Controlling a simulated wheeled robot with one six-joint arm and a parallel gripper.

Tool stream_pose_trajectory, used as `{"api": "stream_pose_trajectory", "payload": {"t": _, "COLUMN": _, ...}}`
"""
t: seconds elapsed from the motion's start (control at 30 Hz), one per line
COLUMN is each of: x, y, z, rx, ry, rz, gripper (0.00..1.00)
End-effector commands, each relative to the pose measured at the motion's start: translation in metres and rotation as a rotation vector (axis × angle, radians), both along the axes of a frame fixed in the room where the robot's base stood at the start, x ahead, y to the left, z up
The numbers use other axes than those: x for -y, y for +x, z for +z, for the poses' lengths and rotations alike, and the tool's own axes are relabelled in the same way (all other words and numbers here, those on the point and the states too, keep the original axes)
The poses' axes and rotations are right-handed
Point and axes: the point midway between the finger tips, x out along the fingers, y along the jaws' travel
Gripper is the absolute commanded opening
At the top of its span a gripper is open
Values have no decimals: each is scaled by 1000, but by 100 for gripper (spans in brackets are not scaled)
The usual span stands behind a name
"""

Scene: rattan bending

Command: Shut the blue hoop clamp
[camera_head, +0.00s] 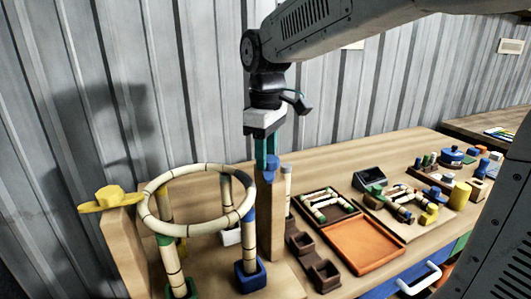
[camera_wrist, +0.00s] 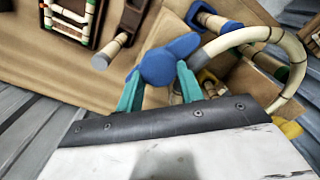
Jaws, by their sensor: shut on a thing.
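The blue hoop clamp (camera_wrist: 165,62) is a blue piece with a rounded body and a lobe, seen in the wrist view between my gripper's teal fingers. In the head view it (camera_head: 270,165) shows partly, on top of a wooden post (camera_head: 267,215), with my fingers over it. My gripper (camera_head: 267,152), also in the wrist view (camera_wrist: 158,88), is shut on the clamp. The rattan hoop (camera_head: 165,178) lies level to the left, its right side near the clamp. In the wrist view the hoop's end (camera_wrist: 230,40) is close to the clamp's right lobe; I cannot tell if they touch.
A yellow clamp (camera_head: 110,199) tops another post at the far left. Rattan legs stand in a blue socket (camera_head: 250,276) and a green one. An orange tray (camera_head: 362,245), a dark parts tray (camera_head: 325,206) and brown sockets (camera_head: 325,276) lie right. A corrugated wall stands behind.

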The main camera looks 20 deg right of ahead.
Motion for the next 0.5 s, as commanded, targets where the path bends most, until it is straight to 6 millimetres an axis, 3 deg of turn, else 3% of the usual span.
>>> {"api": "stream_pose_trajectory", "payload": {"t": 0.5, "x": 3, "y": 2, "z": 1, "rx": 2, "ry": 0, "rz": -489, "gripper": 14}}
